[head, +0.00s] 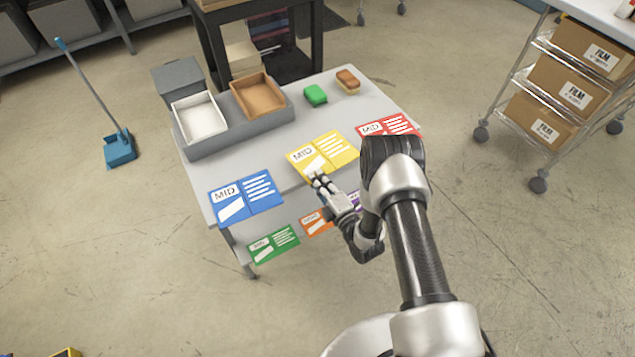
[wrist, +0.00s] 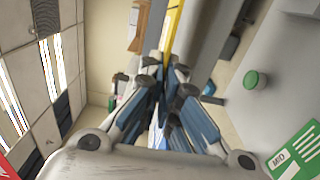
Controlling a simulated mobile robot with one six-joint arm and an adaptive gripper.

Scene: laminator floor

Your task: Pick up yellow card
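The yellow card (head: 335,146), marked MID with white lines of text, is between the blue card and the red card at the table's front edge. In the wrist view the yellow card (wrist: 173,30) shows edge-on as a thin strip running away from the fingertips. My gripper (head: 319,180) reaches in from the front at the card's near edge. In the wrist view my gripper (wrist: 166,68) has its fingers drawn together on the near end of the card. I cannot tell whether the card touches the table.
The grey table (head: 272,165) also holds a blue card (head: 246,197), a red card (head: 390,128), a grey holder with white (head: 200,117) and brown (head: 259,95) trays, a green block (head: 315,95) and a brown sponge (head: 348,80). Green (head: 273,244) and orange (head: 314,222) cards are lower, in front.

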